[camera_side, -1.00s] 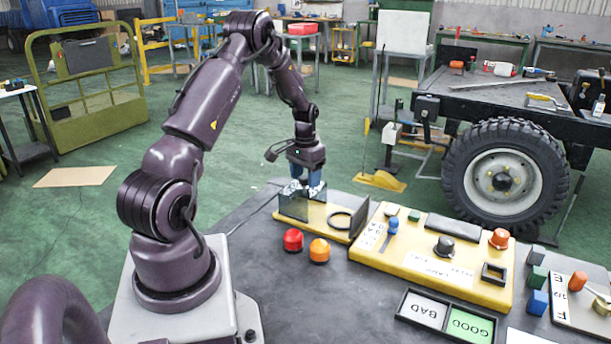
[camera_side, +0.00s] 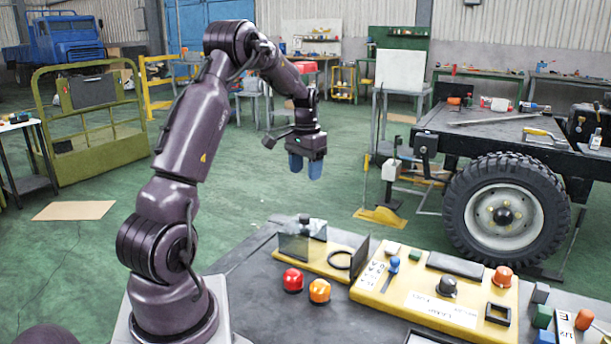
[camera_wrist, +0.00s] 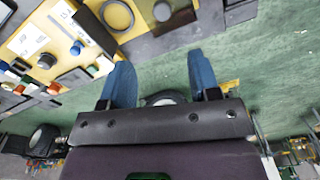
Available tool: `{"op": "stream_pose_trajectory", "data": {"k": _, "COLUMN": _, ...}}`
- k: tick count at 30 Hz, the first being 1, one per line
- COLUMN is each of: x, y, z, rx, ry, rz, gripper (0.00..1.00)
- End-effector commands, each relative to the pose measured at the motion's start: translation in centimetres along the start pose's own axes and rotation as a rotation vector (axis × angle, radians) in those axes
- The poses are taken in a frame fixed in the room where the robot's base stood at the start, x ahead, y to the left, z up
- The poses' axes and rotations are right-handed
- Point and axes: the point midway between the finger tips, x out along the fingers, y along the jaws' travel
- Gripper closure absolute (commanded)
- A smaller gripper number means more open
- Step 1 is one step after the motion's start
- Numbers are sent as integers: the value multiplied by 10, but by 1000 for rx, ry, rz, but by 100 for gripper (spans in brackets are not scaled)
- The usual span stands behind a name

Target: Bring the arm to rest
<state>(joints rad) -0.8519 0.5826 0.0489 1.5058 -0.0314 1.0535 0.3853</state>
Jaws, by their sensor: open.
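My gripper (camera_side: 305,167) hangs above the far edge of the dark work table (camera_side: 240,262), pointing down, with clear air beneath it. Its two blue fingers stand apart with nothing between them; they also show in the wrist view (camera_wrist: 163,85). My arm is bent, with its elbow high. Below the gripper, a yellow fixture plate (camera_side: 325,258) holds a dark knob-topped part (camera_side: 304,222) between clear and dark upright plates, with a black ring (camera_side: 340,260) beside it.
Red (camera_side: 293,280) and orange (camera_side: 320,290) domes sit on the table. A yellow panel (camera_side: 400,302) with a blue lever, black knob and orange knob lies to the right. A truck chassis with a large wheel (camera_side: 506,213) stands behind. The air around the gripper is free.

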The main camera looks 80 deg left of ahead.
Motion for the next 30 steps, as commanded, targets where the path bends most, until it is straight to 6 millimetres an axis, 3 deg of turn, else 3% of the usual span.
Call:
{"op": "stream_pose_trajectory", "data": {"k": 13, "x": 2, "y": 0, "z": 0, "rx": -38, "ry": 3, "rz": -2, "gripper": 44}}
{"op": "stream_pose_trajectory", "data": {"k": 16, "x": 14, "y": 7, "z": 18, "rx": -92, "ry": -33, "rz": 9, "gripper": 44}}
{"op": "stream_pose_trajectory", "data": {"k": 23, "x": -28, "y": 80, "z": 59, "rx": -71, "ry": 17, "rz": 1, "gripper": 44}}
{"op": "stream_pose_trajectory", "data": {"k": 30, "x": -74, "y": 169, "z": 127, "rx": 70, "ry": 143, "rz": 5, "gripper": 44}}
